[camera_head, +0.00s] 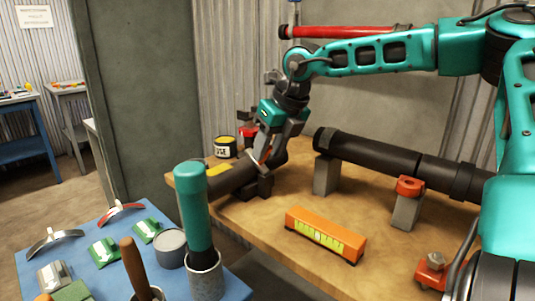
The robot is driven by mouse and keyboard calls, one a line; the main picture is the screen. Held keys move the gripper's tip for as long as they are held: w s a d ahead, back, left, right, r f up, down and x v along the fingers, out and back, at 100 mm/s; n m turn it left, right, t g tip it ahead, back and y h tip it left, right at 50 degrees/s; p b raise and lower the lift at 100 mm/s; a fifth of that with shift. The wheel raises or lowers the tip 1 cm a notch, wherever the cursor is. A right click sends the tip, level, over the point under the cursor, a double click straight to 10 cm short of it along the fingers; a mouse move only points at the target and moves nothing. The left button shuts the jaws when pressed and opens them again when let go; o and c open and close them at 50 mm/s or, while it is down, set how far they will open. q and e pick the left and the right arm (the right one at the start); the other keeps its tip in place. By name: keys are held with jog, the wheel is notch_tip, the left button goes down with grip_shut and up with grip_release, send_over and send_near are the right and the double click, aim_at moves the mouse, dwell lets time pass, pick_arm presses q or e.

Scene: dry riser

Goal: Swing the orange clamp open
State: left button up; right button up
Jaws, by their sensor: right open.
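Another orange clamp (409,186) sits on a grey block under the long black pipe (380,158) and looks closed. An orange-red piece (432,268) stands at the bench's lower right. My left gripper is out of view.
An orange level (325,235) lies on the wooden bench (290,200). A yellow-banded can (226,147) stands behind the pipe piece. A blue table (215,285) at the front left holds a tall teal-handled tool (192,210), cans and several small parts. A red pipe (340,31) hangs at the back wall.

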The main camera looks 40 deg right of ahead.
jog(key=shift+w+f, duration=0.3)
jog(key=shift+f, duration=0.25)
jog(key=shift+c, duration=0.5)
grip_shut()
